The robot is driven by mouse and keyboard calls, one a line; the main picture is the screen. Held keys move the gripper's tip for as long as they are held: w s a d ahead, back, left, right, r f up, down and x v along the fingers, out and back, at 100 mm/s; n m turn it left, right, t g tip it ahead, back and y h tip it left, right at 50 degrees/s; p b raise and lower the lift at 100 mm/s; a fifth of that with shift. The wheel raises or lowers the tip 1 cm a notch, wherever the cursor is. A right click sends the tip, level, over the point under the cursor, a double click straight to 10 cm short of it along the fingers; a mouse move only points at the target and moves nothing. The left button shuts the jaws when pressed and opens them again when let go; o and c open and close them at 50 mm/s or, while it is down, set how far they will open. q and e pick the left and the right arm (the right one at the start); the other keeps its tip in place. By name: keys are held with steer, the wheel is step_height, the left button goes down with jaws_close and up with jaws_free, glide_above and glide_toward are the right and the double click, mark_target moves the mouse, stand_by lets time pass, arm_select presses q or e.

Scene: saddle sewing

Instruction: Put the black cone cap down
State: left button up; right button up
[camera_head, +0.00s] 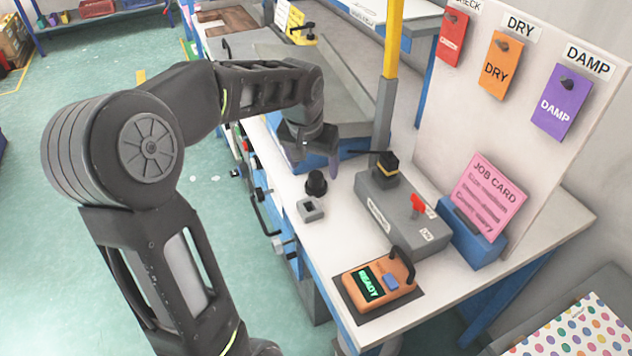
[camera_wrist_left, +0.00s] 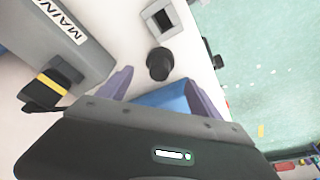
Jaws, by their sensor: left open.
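The black cone cap (camera_head: 316,183) stands upright on the white bench top, just behind a small grey block with a square opening (camera_head: 310,208). My left gripper (camera_head: 317,163) is just behind the cap in the head view, with one purple finger clearly showing. In the left wrist view the cap (camera_wrist_left: 159,63) lies just beyond and between the spread purple fingertips of the left gripper (camera_wrist_left: 160,80). The jaws are open and empty, and no finger visibly touches the cap. My right gripper is not in view.
A grey box (camera_head: 400,215) with a black-and-yellow knob and red switch stands right of the cap. An orange READY device (camera_head: 377,282) is at the front. A blue holder (camera_head: 470,238) carries a pink job card. A blue bin (camera_wrist_left: 165,97) lies behind the cap.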

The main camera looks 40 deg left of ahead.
mark_target(316, 174)
arm_select(q)
steer(key=x, duration=0.5)
steer(key=shift+d+p, duration=0.1)
steer(key=shift+p, duration=0.3)
steer(key=c, duration=1.6)
steer(key=shift+o, duration=0.2)
steer(key=shift+r, duration=0.1)
steer(key=shift+r, duration=0.1)
step_height(316, 174, up, 18)
stand_by(0.3)
